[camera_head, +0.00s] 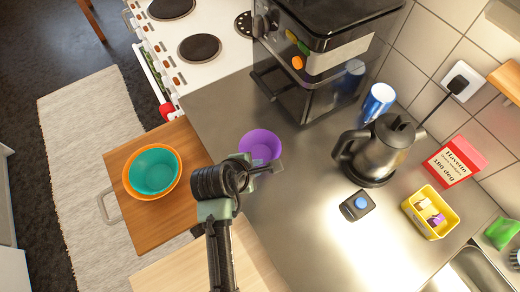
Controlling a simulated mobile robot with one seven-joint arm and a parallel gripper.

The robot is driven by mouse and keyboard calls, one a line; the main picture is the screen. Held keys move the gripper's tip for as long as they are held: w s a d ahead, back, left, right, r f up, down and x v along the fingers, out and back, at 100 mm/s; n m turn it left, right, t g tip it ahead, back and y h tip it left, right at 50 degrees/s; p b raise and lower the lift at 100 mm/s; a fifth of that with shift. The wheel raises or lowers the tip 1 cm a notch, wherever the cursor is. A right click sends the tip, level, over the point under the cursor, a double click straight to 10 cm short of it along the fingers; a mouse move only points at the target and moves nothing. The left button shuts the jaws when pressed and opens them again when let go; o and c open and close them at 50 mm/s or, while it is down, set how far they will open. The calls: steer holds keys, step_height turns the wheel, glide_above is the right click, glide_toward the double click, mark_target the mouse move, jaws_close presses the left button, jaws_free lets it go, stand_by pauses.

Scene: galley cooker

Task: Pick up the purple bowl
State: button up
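The purple bowl (260,143) stands upright on the steel counter, just in front of the black coffee machine. My gripper (274,167) is at the bowl's lower edge in the picture and covers part of its near rim. Whether it touches the bowl or hovers above it, I cannot tell. The fingers are small and seen from behind the wrist, so their opening is unclear. The inside of the bowl looks empty.
A coffee machine (308,62) stands close behind the bowl. A kettle (378,150), a blue cup (378,102), a red box (455,161) and a yellow tub (431,213) stand to the right. A teal bowl (154,171) sits in an orange one on a pulled-out wooden board (168,228).

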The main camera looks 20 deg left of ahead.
mark_target(260, 151)
steer(key=shift+a+p+x, duration=0.15)
steer(key=shift+x, duration=1.15)
steer(key=shift+a+p+x, duration=0.15)
steer(key=shift+x, duration=1.15)
steer(key=shift+s, duration=0.1)
jaws_close()
steer(key=shift+f, duration=0.1)
